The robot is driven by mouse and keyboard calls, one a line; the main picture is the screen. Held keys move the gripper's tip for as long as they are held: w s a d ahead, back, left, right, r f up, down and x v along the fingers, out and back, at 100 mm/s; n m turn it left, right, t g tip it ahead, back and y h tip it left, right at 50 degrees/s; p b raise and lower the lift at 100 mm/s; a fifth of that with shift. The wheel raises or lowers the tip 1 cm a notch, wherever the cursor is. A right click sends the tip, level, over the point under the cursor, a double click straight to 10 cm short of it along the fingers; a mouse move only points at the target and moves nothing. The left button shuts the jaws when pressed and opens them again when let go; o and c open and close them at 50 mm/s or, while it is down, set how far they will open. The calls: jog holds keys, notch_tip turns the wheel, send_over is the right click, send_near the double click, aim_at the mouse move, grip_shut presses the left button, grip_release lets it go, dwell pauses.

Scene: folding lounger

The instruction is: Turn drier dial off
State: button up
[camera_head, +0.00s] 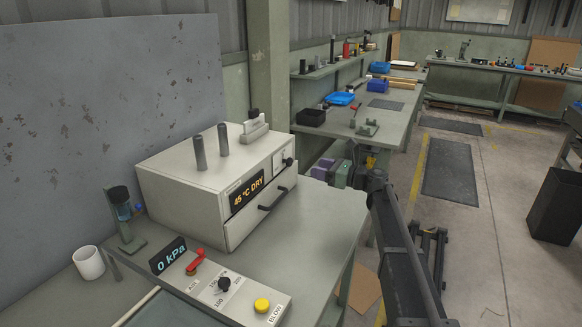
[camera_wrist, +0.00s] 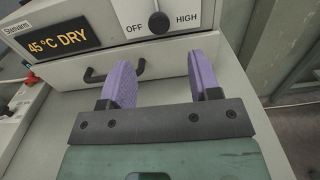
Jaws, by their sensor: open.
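The drier is a pale box (camera_head: 185,180) on the bench, with a lit "45 °C DRY" display that also shows in the wrist view (camera_wrist: 65,40). Its black dial (camera_head: 289,162) sits at the right of the front panel. In the wrist view the dial (camera_wrist: 159,22) lies between the words OFF on the left and HIGH on the right, its narrow part pointing up, roughly midway. My gripper (camera_wrist: 160,62) is open, its two purple fingers apart on either side below the dial. Nothing is between them, and they appear clear of the dial.
Below the panel is a drawer with a black handle (camera_head: 272,199), close to my left finger in the wrist view. A control box (camera_head: 225,285) with a red lever, black knob and yellow button stands in front. A white cup (camera_head: 88,262) is at left.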

aim_at(291, 162)
jog(key=x, duration=1)
jog(key=shift+a, duration=0.3)
jog(key=c, duration=0.9)
jog(key=shift+n, duration=0.3)
jog(key=n, duration=0.4)
jog(key=shift+s, duration=0.1)
jog(key=n, duration=0.5)
jog(key=shift+n, duration=0.3)
